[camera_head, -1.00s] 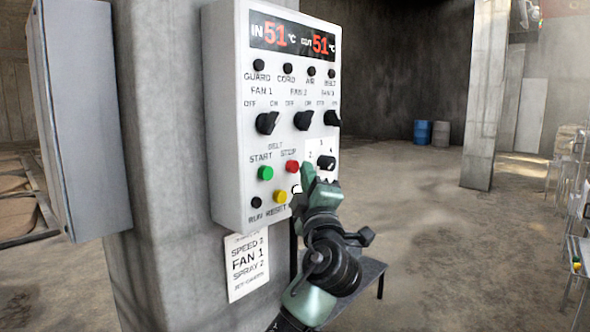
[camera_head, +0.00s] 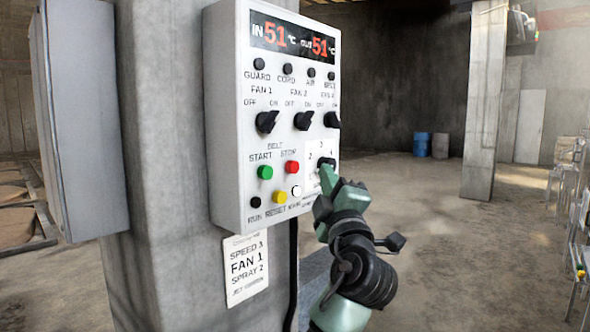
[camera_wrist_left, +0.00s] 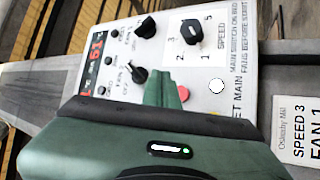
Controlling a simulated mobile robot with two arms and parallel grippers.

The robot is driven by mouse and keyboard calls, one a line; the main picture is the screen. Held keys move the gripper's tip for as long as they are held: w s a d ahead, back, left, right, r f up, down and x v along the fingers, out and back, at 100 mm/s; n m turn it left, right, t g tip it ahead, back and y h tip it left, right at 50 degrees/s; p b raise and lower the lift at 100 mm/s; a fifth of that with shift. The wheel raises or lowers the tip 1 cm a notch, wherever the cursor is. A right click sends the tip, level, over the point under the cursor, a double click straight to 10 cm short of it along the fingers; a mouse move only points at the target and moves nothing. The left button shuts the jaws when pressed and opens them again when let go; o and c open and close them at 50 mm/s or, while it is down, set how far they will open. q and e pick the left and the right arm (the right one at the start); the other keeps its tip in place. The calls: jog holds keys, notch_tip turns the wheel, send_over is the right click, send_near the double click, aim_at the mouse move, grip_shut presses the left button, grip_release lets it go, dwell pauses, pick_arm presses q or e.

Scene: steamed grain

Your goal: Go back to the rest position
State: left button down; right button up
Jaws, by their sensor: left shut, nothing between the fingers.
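My left gripper (camera_head: 332,178) is shut and empty, its closed fingertips in front of the lower right of the white control panel (camera_head: 222,130). In the head view the tips overlap the speed dial, so I cannot tell there whether they touch it. In the left wrist view the closed green fingers (camera_wrist_left: 160,90) point at the panel, and the black speed knob (camera_wrist_left: 190,32) shows uncovered beyond them. The red stop button (camera_head: 292,167), green start button (camera_head: 265,172), yellow reset button (camera_head: 280,197) and a white button (camera_head: 296,191) are uncovered. My right gripper is not in view.
The panel hangs on a concrete pillar (camera_head: 170,200), with a grey cabinet (camera_head: 85,110) at left. A paper note (camera_head: 246,268) is below the panel. Metal racks (camera_head: 580,210) are at the right edge. Open floor lies right of my arm.

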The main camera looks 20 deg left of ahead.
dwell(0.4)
